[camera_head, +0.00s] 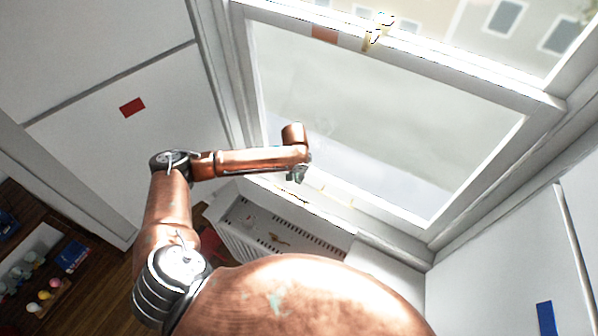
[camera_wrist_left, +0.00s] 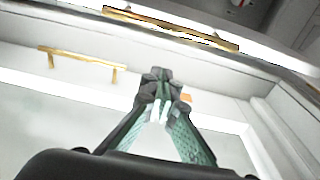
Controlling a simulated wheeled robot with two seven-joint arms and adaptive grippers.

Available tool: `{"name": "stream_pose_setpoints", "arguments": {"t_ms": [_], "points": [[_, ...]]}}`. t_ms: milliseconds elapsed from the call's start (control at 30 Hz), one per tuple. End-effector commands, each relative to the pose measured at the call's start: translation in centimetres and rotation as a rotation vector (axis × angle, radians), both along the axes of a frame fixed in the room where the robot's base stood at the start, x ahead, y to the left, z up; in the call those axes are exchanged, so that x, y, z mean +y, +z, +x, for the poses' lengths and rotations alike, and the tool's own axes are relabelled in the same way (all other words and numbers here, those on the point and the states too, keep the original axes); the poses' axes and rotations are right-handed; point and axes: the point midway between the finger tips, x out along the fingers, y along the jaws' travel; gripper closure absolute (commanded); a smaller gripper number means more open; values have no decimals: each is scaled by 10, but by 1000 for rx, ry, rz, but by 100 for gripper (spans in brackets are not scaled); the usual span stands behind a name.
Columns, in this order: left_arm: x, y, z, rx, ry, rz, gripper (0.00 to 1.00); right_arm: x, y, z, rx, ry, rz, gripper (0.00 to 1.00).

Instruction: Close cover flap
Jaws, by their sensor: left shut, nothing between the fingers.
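I cannot tell for sure which part is the cover flap. A white slotted unit (camera_head: 228,238) with rows of dark vents stands below the window, and its top may be a flap. My left gripper (camera_head: 297,175) is above it, in front of the lower window pane. The left fingers (camera_wrist_left: 160,108) are shut and empty in the left wrist view. A brass handle (camera_wrist_left: 82,57) on a white frame shows beyond them at the left. A longer brass bar (camera_wrist_left: 170,27) lies farther up. The fingers look apart from both. My right gripper is not in view.
A large white-framed window (camera_head: 475,165) fills the back. White wall panels stand at left, one with a red patch (camera_head: 132,107). A dark shelf (camera_head: 50,262) with small coloured items is at lower left. A blue patch (camera_head: 546,319) marks the right panel.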

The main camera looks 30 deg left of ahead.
Motion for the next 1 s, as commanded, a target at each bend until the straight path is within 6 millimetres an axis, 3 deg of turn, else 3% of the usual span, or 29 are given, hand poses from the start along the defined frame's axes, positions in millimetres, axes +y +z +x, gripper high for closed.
{"name": "stream_pose_setpoints", "arguments": {"t_ms": [133,367,733,1000], "points": [[-1,-27,1,3,-1,0,100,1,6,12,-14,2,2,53],[0,-15,-29,0,-5,-1,100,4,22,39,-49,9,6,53],[0,-15,-36,0,-5,-1,100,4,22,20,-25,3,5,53],[-6,-16,-31,-16,-17,-4,100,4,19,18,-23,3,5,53]]}}
